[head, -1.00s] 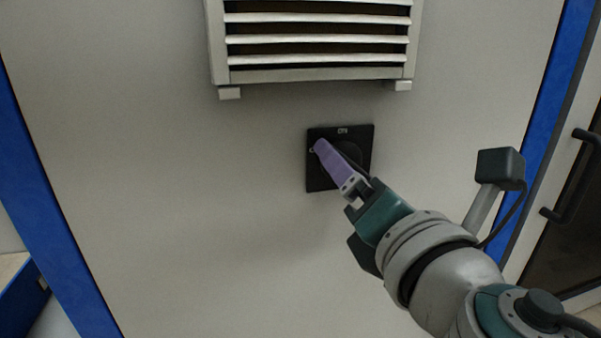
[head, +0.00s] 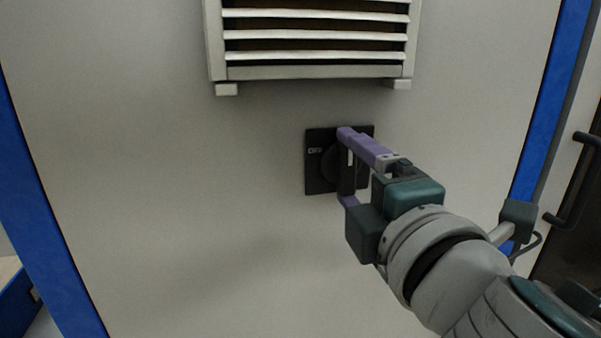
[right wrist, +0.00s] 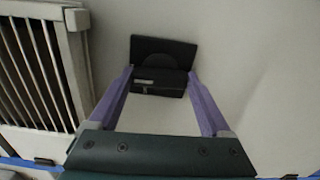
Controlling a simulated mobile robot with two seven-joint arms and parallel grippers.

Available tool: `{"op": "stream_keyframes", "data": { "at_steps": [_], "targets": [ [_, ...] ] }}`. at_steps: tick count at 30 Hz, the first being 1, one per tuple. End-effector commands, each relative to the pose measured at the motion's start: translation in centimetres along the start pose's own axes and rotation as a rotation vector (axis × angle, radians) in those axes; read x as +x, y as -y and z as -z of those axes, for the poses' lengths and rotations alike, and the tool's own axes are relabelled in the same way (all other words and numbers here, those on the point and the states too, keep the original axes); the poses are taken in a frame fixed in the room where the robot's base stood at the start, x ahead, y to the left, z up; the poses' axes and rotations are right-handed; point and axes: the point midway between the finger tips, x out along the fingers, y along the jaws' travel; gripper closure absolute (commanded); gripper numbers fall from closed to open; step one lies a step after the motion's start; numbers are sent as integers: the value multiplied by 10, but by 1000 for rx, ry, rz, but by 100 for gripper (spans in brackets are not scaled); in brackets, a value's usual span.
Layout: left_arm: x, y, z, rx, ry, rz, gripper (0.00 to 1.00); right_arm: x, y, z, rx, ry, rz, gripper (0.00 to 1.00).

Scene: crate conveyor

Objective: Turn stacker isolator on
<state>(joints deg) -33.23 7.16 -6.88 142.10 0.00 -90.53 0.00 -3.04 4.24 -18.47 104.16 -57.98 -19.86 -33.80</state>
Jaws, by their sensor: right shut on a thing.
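The isolator is a square black plate (head: 318,178) on the pale cabinet wall, with a round dark knob in its middle. A small light label that looks like OFF shows at its left; its top edge is partly covered by a purple finger. My right gripper (head: 345,168) is shut on the isolator handle (head: 347,178), one finger above and one below in the head view. The handle looks about upright, with a pale mark near its top. In the right wrist view the handle (right wrist: 158,83) sits between the fingertips (right wrist: 161,74). My left gripper is out of view.
A louvred vent (head: 315,72) with a pale frame juts out above the isolator. Blue posts (head: 45,200) edge the panel on both sides. A door with a dark handle (head: 577,185) is at the far right. The wall left of and below the isolator is bare.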

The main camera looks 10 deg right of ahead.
Motion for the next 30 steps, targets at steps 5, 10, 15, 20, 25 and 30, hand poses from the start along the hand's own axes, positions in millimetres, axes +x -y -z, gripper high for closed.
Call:
{"op": "stream_keyframes", "data": {
  "at_steps": [5, 10, 15, 20, 25, 30],
  "targets": [
    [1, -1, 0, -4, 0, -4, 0, 0, 0, 0, 44, -1, -1, 73],
    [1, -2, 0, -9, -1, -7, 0, 0, 0, 0, 60, -1, 0, 73],
    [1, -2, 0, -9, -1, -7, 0, 0, 0, 0, 61, -1, 0, 73],
    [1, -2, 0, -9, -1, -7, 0, 0, 0, 0, 60, -1, 0, 73],
    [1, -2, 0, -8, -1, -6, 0, 0, 0, 0, 60, -1, 0, 0],
    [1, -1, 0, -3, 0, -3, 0, 0, 0, 0, 59, 0, 0, 0]
  ]
}}
